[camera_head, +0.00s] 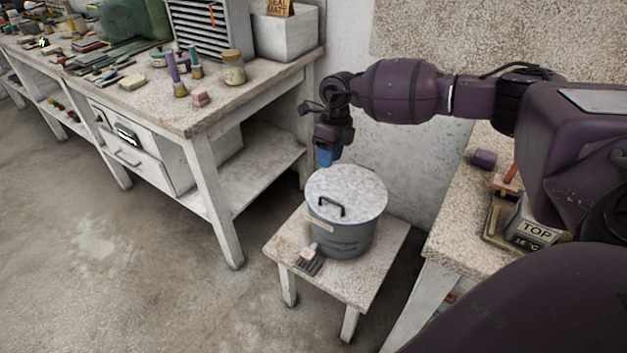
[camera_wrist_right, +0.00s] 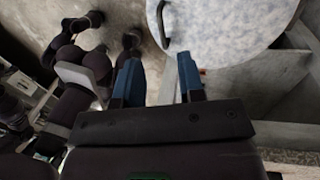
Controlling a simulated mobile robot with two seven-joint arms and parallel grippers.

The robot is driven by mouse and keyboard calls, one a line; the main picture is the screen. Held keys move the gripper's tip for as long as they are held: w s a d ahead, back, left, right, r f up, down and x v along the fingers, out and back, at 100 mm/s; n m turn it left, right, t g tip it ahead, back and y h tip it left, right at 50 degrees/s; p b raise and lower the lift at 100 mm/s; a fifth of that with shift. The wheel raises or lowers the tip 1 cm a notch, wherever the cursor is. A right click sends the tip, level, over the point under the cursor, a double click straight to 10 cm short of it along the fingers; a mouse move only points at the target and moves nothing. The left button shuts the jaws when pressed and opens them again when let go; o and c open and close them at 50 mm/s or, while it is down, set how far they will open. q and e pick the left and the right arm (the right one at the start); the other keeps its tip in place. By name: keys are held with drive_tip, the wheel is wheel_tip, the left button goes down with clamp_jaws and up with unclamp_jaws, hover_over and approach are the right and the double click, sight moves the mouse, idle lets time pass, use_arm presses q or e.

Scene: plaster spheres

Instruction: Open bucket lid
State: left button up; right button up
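A grey bucket (camera_head: 342,238) stands on a low stool, with a speckled pale lid (camera_head: 362,190) lying on top of it. A dark bar handle (camera_head: 331,206) sits on the lid. In the right wrist view the lid (camera_wrist_right: 225,25) is at the top, with its handle (camera_wrist_right: 162,24) near the lid's left edge. My right gripper (camera_head: 325,157) points down behind the far left edge of the lid, apart from the handle. In the right wrist view its blue fingers (camera_wrist_right: 160,82) are apart with nothing between them.
The stool (camera_head: 374,278) also bears a brush (camera_head: 309,260) beside the bucket. A long workbench (camera_head: 205,115) with jars and tools stands at the left. Another table (camera_head: 457,235) is close at the right. A wall is behind the bucket; open floor lies at front left.

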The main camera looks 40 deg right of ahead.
drive_tip(key=b, duration=0.2)
hover_over(325, 204)
wheel_tip(325, 204, down, 9)
drive_tip(key=shift+f, duration=0.15)
drive_tip(key=shift+a+f, duration=0.15)
drive_tip(key=shift+f, duration=0.45)
use_arm(q)
drive_tip(key=shift+s+a+f, duration=0.25)
drive_tip(key=shift+s+f, duration=0.45)
drive_tip(key=shift+f, duration=0.3)
drive_tip(key=shift+f+g, duration=0.2)
drive_tip(key=shift+g, duration=0.1)
use_arm(e)
clamp_jaws()
